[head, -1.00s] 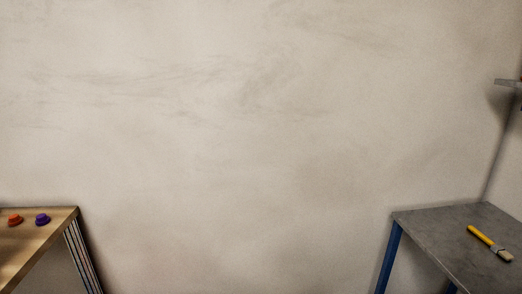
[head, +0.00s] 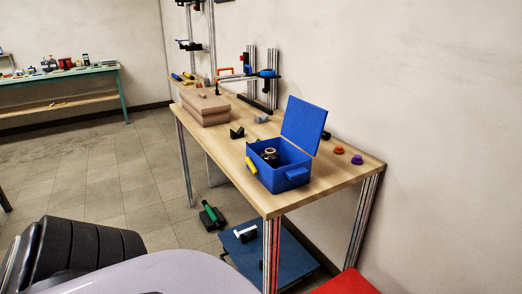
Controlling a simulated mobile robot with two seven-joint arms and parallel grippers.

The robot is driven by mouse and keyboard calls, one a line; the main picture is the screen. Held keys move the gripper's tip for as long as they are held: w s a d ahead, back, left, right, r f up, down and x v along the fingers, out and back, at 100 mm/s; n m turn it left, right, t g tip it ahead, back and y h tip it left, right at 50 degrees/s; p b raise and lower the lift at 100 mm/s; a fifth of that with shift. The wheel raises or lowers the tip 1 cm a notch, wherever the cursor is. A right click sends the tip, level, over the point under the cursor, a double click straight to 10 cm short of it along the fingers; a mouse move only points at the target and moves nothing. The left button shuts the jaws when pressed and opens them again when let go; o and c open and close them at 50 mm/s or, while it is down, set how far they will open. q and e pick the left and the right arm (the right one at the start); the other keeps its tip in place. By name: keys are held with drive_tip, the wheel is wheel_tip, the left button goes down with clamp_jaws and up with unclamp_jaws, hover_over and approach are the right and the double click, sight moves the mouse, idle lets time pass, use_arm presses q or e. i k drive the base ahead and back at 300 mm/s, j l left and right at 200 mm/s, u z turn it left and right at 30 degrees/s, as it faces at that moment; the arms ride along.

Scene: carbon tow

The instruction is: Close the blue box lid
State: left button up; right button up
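The blue box (head: 277,178) stands near the right end of the wooden workbench. Its blue lid (head: 304,124) is open and stands up steeply on the box's right side. A dark part with a pale ring (head: 270,153) shows inside the box. A yellow piece (head: 252,165) is on the box's left side, and a blue block-like part (head: 297,174) is on its front. Neither of my grippers is in view.
A brown case (head: 205,109) lies farther back on the wooden workbench (head: 228,147). Orange (head: 338,150) and purple (head: 357,160) knobs sit right of the box. A blue platform (head: 262,250) is below the bench. The tiled floor (head: 105,185) at left is mostly clear.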

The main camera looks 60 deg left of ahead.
sight(304, 122)
drive_tip(key=u, duration=1.6)
drive_tip(key=i+j, duration=0.15)
drive_tip(key=j, duration=0.2)
drive_tip(key=i+j+z, duration=0.1)
drive_tip(key=j, duration=0.25)
drive_tip(key=i+j, duration=0.15)
drive_tip(key=j, duration=0.2)
drive_tip(key=i+j+z, duration=0.1)
drive_tip(key=j, duration=0.25)
